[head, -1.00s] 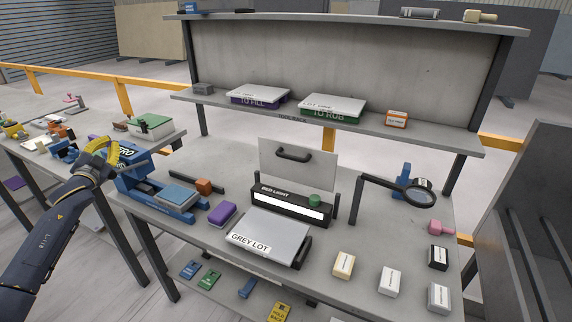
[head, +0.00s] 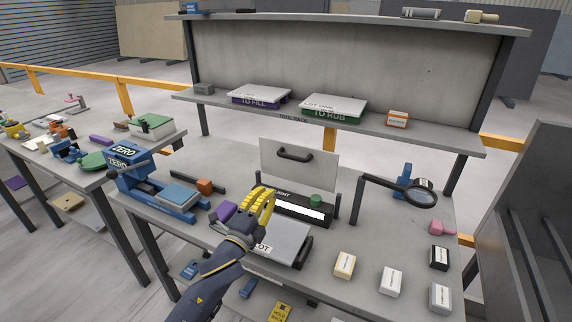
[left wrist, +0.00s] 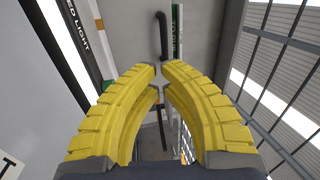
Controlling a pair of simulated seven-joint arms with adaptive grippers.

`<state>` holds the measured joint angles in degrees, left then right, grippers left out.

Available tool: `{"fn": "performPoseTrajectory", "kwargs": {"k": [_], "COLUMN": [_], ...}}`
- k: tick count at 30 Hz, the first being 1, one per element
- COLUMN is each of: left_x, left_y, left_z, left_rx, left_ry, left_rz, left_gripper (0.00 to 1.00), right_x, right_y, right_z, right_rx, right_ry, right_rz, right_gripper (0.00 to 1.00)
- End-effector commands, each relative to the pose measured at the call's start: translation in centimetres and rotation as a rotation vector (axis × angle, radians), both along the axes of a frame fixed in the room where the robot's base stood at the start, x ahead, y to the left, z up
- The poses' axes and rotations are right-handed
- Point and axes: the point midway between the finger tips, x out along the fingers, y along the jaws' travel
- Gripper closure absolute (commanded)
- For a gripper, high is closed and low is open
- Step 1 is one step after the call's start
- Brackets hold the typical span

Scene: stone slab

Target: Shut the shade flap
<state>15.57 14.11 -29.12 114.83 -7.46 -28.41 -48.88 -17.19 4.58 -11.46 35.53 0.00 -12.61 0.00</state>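The shade flap (head: 325,172) is a grey panel with a black bar handle (head: 294,153), standing upright behind the lamp box (head: 303,208) with its lit white strip. In the left wrist view the handle (left wrist: 163,36) shows ahead, beyond my fingertips. My left gripper (head: 264,192) is over the left part of the lamp box, in front of and below the flap, apart from the handle. Its yellow fingers (left wrist: 158,72) curve in until the tips almost meet, with nothing between them. It hides part of the lamp box's label. My right gripper is not in view.
A grey-topped tray (head: 285,240) lies in front of the lamp box, partly behind my left arm. A purple block (head: 226,211) is to the left. A magnifier on a stand (head: 408,192) is to the right. The rack shelf (head: 420,139) is behind the flap.

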Motion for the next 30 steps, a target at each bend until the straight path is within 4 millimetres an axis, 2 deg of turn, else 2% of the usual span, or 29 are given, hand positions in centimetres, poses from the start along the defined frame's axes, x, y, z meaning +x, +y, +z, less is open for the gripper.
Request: {"fn": "performPoseTrajectory", "kwargs": {"k": [1,4,8,21,30], "left_x": [-0.5,-0.8,0.0,6.7,10.2], "left_y": [-0.9,-1.9,-2.5,-5.4,-6.9], "left_z": [0.3,0.6,0.9,2.3,2.9], "left_rx": [0.006,0.018,0.019,0.018,0.018], "left_ry": [-0.008,-0.019,-0.022,-0.020,-0.020], "left_rz": [-0.007,-0.013,-0.013,-0.014,-0.014], "left_gripper": [1.00,1.00,1.00,1.00,1.00], "right_x": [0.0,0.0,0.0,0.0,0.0], "right_y": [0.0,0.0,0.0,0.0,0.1], "right_z": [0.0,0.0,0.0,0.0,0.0], "right_rx": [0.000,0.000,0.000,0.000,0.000], "right_ry": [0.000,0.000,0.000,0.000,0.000], "right_rz": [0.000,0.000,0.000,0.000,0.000], "right_gripper": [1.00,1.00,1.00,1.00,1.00]}}
